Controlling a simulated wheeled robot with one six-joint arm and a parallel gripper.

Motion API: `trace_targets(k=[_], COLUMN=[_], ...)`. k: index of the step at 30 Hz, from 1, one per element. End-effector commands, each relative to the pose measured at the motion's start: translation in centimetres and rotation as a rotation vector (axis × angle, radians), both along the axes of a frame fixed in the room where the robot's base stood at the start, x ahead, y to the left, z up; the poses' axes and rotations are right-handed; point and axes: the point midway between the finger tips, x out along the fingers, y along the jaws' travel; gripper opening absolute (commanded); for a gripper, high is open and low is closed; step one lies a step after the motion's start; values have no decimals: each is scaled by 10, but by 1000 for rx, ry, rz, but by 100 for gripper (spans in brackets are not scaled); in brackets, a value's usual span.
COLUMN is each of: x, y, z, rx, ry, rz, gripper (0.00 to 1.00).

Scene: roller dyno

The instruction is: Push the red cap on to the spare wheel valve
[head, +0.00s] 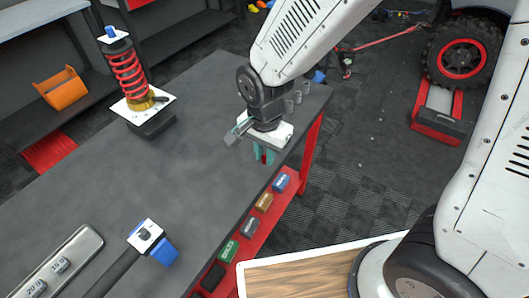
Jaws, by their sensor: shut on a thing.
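My gripper (263,157) hangs over the right edge of the grey workbench, its teal fingers pointing down. It is shut on a small red thing, which looks like the red cap (264,159); the fingers hide most of it. I cannot make out the spare wheel valve. A black tyre with a red rim (462,59) stands at the upper right, far from my gripper. I cannot tell if it is the spare wheel.
The grey workbench (200,130) has a red front tray with several small coloured boxes (264,203). A red coil spring (127,72) on a stand is at its back left. The bench middle is clear.

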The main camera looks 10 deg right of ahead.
Motion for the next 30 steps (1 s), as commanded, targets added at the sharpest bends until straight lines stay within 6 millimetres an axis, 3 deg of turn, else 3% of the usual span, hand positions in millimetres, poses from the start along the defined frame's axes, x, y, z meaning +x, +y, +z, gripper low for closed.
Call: trace_targets(k=[8, 30], x=[0, 0], y=[0, 0], z=[3, 40], rx=[1, 1], ry=[-1, -2], rz=[0, 0], gripper=[0, 0])
